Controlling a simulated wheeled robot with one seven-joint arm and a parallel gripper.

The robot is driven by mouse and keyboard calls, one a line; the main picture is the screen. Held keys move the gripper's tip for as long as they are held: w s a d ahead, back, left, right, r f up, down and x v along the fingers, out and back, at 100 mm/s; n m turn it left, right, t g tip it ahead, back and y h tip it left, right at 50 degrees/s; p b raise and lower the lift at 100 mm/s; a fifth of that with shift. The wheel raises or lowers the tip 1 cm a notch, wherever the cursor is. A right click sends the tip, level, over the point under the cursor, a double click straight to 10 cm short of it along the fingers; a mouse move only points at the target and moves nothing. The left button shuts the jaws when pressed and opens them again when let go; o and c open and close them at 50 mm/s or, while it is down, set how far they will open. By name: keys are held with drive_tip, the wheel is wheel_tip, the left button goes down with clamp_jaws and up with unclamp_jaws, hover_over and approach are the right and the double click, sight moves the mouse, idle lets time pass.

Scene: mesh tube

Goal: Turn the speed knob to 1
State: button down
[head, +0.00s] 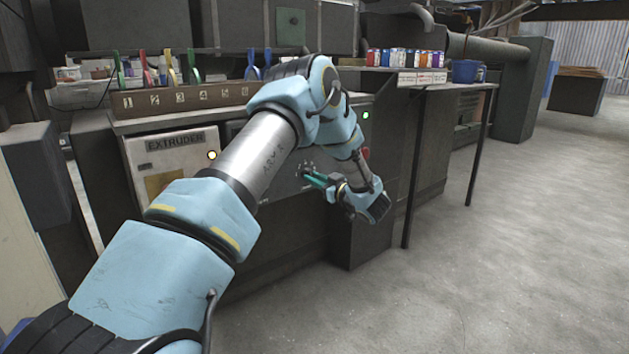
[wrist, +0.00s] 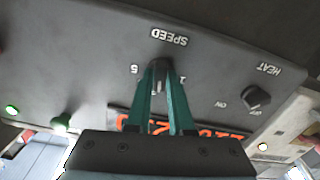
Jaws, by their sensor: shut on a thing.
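The speed knob (wrist: 159,80) is a small dark knob under the upside-down SPEED lettering on the dark panel (wrist: 90,50) in the wrist view. My gripper (wrist: 160,70) has its two teal fingers closed on either side of the knob. A 5 is printed to the left of the knob and what looks like a 1 to its right. The fingers hide part of the knob and dial, and I cannot read its exact setting. In the head view my gripper (head: 307,171) reaches the front panel of the machine, and the knob is too small to make out.
The heat knob (wrist: 255,97) with ON and OFF marks sits to the right in the wrist view. A green light (wrist: 12,109) is at left. Open floor (head: 480,270) lies right of the machine.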

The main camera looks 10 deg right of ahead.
drive_tip(key=shift+d+n+b, duration=0.1)
drive_tip(key=shift+n+b, duration=4.05)
drive_tip(key=shift+n, duration=2.75)
drive_tip(key=c, duration=0.8)
unclamp_jaws()
drive_tip(key=p+v, duration=0.2)
drive_tip(key=v, duration=0.8)
drive_tip(key=shift+s+d, duration=0.2)
drive_tip(key=shift+s, duration=0.15)
drive_tip(key=shift+r, duration=0.1)
